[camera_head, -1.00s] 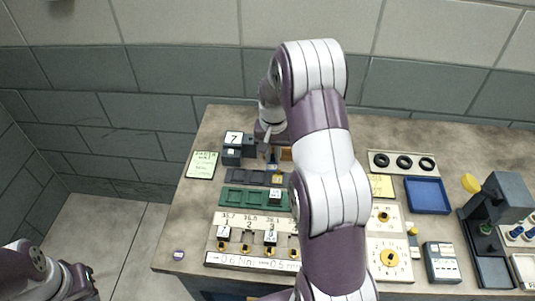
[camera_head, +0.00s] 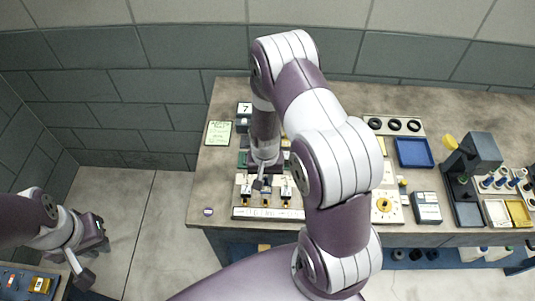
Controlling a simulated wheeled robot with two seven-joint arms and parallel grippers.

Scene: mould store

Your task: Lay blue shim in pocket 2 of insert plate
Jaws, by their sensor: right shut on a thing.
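My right gripper (camera_head: 262,184) points down over the back edge of a white board (camera_head: 270,213) with numbered places and small yellow-and-dark pieces. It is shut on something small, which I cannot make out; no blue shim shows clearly. My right arm and gripper hide part of the board and most of the green pocketed tray (camera_head: 243,160) behind it. I cannot tell which of these is the insert plate, and pocket 2 is not clear. My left gripper (camera_head: 92,252) hangs at the lower left, away from the bench; its jaws are unclear.
A dark block marked 7 (camera_head: 243,109) and a green note (camera_head: 218,133) are at the back left. A blue tray (camera_head: 413,153), a dark stand (camera_head: 465,180) and a grey box (camera_head: 427,207) stand right. A small round piece (camera_head: 208,211) lies near the front-left corner.

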